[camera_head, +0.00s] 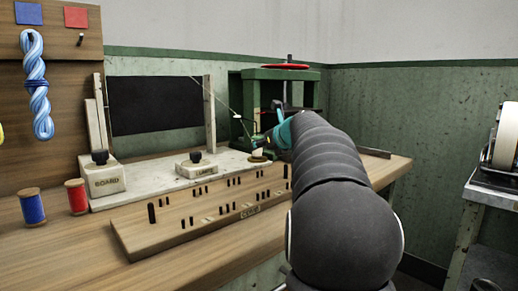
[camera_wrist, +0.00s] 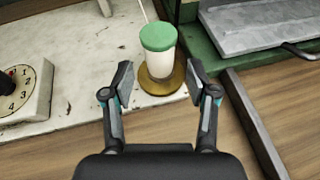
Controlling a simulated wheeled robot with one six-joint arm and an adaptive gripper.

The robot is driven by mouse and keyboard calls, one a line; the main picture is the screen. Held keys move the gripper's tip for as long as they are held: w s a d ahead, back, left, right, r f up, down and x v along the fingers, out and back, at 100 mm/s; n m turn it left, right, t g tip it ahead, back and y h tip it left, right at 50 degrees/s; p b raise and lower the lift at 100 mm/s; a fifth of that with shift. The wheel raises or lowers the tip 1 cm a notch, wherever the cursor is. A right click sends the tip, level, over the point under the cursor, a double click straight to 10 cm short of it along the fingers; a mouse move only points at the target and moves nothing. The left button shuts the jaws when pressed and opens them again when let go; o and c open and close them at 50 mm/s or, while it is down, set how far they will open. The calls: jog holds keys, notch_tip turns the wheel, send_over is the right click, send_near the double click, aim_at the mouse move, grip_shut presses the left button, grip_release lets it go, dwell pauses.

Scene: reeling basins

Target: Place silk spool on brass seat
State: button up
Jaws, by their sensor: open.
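The silk spool (camera_wrist: 159,58) is a white cylinder with a green top. In the wrist view it stands upright on the round brass seat (camera_wrist: 158,88), at the right edge of the white marble slab. It looks roughly centred there. My gripper (camera_wrist: 159,82) is open, with one finger on each side of the spool and a visible gap on both sides. In the head view my arm partly covers this spot; the brass seat (camera_head: 260,159) and the lower white part of the spool (camera_head: 258,152) show beside the gripper tip (camera_head: 272,139).
A green machine frame (camera_head: 283,75) with a red disc stands behind the seat. A wooden peg board (camera_head: 205,211) lies in front. Blue (camera_head: 32,206) and red (camera_head: 76,196) thread spools stand at left. A dial block (camera_wrist: 27,90) sits on the slab. A thin thread runs near the spool.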

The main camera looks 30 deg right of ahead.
jog(key=v, duration=0.7)
jog(key=shift+s, duration=0.25)
